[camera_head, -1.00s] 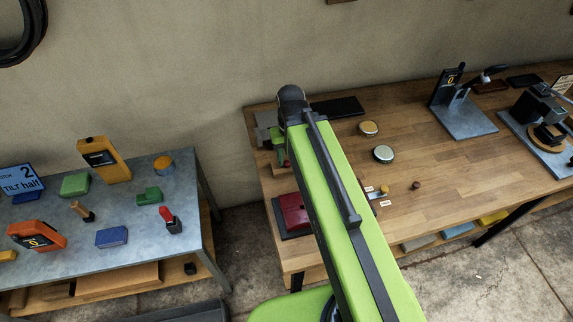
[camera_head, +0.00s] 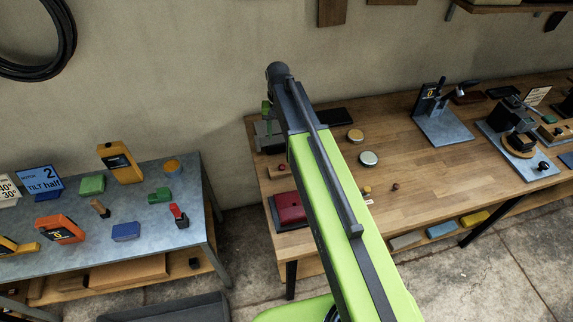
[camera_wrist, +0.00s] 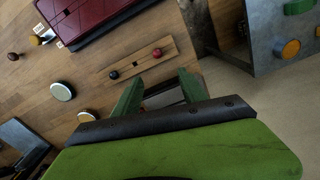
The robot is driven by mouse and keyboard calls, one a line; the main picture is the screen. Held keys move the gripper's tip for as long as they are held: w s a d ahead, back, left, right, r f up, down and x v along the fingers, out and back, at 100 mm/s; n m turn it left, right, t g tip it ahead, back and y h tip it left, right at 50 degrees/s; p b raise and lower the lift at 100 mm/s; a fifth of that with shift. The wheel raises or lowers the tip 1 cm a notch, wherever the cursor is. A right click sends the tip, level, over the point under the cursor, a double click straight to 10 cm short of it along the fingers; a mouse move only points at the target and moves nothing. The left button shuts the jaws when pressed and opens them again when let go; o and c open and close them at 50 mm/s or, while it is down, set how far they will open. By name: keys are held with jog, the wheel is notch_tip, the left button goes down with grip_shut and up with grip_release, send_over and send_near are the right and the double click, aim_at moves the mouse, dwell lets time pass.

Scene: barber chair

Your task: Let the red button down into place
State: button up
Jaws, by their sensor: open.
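The red button (camera_wrist: 157,53) is a small round knob on a pale wooden strip (camera_wrist: 136,63) in the wrist view. A dark knob (camera_wrist: 113,75) sits on the strip's other end. In the head view the red button (camera_head: 283,167) shows small on the strip (camera_head: 277,173), left of my arm. My gripper (camera_wrist: 160,80) has two green fingers spread apart, with nothing held between them. It is apart from the button, on the near side of the strip in the wrist view. In the head view, part of my gripper (camera_head: 266,111) shows beyond the strip, partly hidden by my arm.
A dark red box (camera_head: 290,207) on a dark base stands in front of the strip, beside my arm. Round pale-topped discs (camera_head: 369,158) and small knobs lie to the right. A metal-topped table (camera_head: 140,215) with coloured blocks stands left across a gap.

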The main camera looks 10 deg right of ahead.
jog(key=b, duration=1.3)
send_over(282, 166)
notch_tip(282, 166, down, 12)
jog(key=shift+w+f, duration=0.15)
jog(key=shift+f, duration=0.1)
jog(key=shift+r, duration=0.15)
notch_tip(282, 166, down, 5)
jog(key=b, duration=0.5)
jog(key=shift+f, duration=0.2)
jog(key=shift+r, duration=0.15)
grip_shut()
